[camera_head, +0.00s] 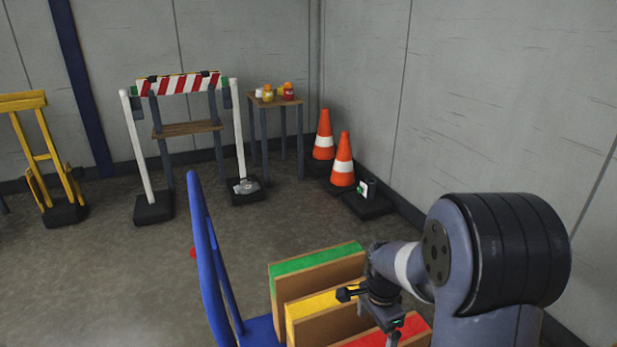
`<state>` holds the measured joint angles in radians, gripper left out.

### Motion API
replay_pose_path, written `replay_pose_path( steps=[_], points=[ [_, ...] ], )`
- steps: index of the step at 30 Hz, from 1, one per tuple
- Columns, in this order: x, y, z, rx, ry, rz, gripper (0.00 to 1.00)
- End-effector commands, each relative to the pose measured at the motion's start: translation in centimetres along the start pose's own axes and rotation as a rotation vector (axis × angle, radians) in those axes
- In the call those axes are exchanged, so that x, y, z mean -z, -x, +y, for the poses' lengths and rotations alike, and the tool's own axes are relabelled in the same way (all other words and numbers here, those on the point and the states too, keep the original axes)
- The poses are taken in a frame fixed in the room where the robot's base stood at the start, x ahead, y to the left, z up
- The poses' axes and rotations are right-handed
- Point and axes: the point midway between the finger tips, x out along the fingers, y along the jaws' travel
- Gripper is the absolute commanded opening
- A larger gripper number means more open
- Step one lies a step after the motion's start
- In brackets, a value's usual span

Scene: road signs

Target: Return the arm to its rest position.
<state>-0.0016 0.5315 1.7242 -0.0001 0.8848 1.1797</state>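My arm comes in from the lower right, bent at a large dark joint. My gripper (369,315) hangs at its end, over the yellow-topped and red-topped panels in the lower middle. Its two fingers appear spread apart, with nothing visible between them. The fingertips are small and partly cut by the bottom edge, and I cannot tell whether they touch the panels.
Green-topped (318,258), yellow-topped (325,302) and red-topped (411,327) panels stand beside a blue frame (207,260). Behind are a striped barrier (178,84), a small table (276,102) with bottles, two orange cones (342,160) and a yellow stand (44,155). Open floor lies left.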

Motion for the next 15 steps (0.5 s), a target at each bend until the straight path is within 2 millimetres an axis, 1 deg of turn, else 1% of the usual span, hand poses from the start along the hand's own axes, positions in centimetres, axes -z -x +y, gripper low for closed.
replay_pose_path(
  steps=[1,2,3,4,15],
  points=[
    [0.0,1.6,0.0,0.003,0.000,0.001,0.93],
    [0.0,2.2,0.0,0.003,0.000,0.001,0.93],
    [0.0,0.4,0.1,-0.004,0.000,-0.002,0.93],
    [-0.1,-0.5,0.1,-0.006,0.000,-0.002,0.93],
    [-0.1,-8.1,0.1,-0.004,0.000,-0.002,0.93]
  ],
)
